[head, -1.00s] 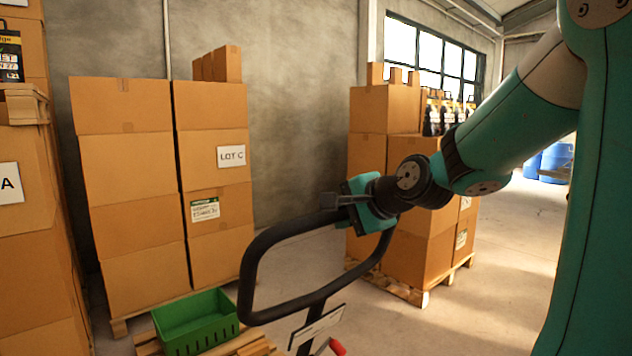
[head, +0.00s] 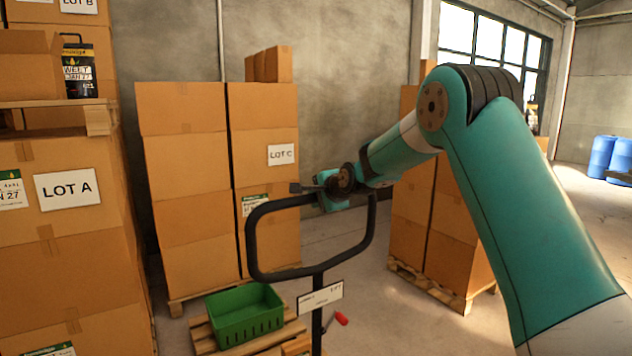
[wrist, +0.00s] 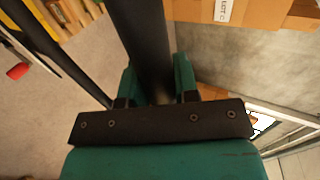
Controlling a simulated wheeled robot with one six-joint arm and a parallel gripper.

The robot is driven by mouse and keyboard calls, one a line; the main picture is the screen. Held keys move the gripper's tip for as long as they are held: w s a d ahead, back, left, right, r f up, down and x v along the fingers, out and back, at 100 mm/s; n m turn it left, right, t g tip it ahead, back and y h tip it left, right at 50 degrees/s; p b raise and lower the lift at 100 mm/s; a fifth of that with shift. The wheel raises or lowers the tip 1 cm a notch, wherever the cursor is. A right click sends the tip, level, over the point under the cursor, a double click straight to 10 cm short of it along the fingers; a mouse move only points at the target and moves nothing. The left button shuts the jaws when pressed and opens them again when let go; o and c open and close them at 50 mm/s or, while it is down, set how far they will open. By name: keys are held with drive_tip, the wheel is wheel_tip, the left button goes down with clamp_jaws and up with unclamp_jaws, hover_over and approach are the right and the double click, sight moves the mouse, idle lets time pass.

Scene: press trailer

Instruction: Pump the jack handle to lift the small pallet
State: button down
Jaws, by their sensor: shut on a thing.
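The jack handle (head: 252,240) is a black rounded loop on a black post, standing upright in the middle of the head view. A small white label plate (head: 320,298) and a red lever (head: 341,318) are on its post. My gripper (head: 318,192) is shut on the top bar of the loop. In the wrist view the black bar (wrist: 140,40) runs between the two teal fingers (wrist: 157,92). The small wooden pallet (head: 203,336) lies on the floor behind the handle, with a green crate (head: 245,325) on it. The jack's base and forks are out of view.
Stacked cartons marked LOT A (head: 60,230) stand close at the left. LOT C cartons (head: 180,155) stand behind the small pallet. More cartons on a pallet (head: 465,235) stand behind my arm. Blue drums (head: 602,155) are far right. Floor on the right is clear.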

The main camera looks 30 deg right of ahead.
drive_tip(key=shift+w+r, duration=0.15)
drive_tip(key=shift+w, duration=0.85)
